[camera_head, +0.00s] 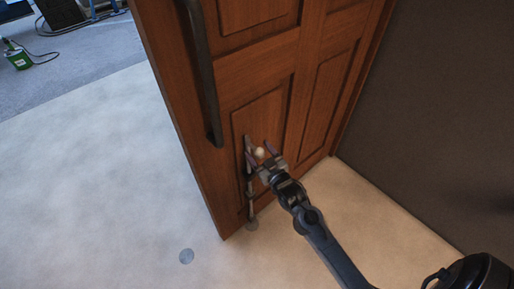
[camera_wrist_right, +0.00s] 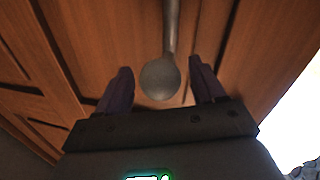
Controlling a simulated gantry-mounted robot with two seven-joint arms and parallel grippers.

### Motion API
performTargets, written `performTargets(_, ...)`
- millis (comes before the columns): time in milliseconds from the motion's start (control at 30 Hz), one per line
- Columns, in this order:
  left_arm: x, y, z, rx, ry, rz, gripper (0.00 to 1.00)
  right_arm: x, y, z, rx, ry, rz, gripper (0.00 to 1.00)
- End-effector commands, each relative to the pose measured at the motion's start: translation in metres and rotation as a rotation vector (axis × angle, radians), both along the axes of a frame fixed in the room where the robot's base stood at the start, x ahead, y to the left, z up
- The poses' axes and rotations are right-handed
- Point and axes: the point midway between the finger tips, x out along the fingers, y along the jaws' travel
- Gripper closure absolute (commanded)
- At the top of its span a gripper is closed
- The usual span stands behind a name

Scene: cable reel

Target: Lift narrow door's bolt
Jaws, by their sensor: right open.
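The brown wooden door (camera_head: 236,75) stands with its panelled face toward my right arm. The bolt (camera_head: 250,190) is a metal rod mounted upright low on the door, near its free edge. Its round knob (camera_head: 259,153) sits at my right gripper (camera_head: 261,156). In the right wrist view the bolt's knob (camera_wrist_right: 160,79) lies between the two fingers of my right gripper (camera_wrist_right: 158,88), with visible gaps on both sides. The right gripper is open. My left gripper is not in view.
A long dark handle (camera_head: 203,75) runs down the door above the bolt. A round metal floor plate (camera_head: 186,256) lies in the pale floor left of the door. A dark wall (camera_head: 430,120) stands at the right.

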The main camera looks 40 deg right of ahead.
Motion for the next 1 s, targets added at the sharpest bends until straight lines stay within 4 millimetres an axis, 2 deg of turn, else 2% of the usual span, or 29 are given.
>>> performTargets(300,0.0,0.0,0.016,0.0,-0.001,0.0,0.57,-0.055,0.01,0.002,0.0,0.001,0.001,0.31)
performTargets(500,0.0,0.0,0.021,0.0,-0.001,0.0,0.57,-0.078,0.014,0.001,0.0,-0.001,0.0,0.31)
performTargets(700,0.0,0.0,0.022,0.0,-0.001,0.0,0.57,-0.086,0.016,0.001,-0.001,-0.003,0.0,0.31)
performTargets(1000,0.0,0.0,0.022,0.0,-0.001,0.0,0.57,-0.086,0.016,0.001,-0.001,-0.003,0.0,0.31)
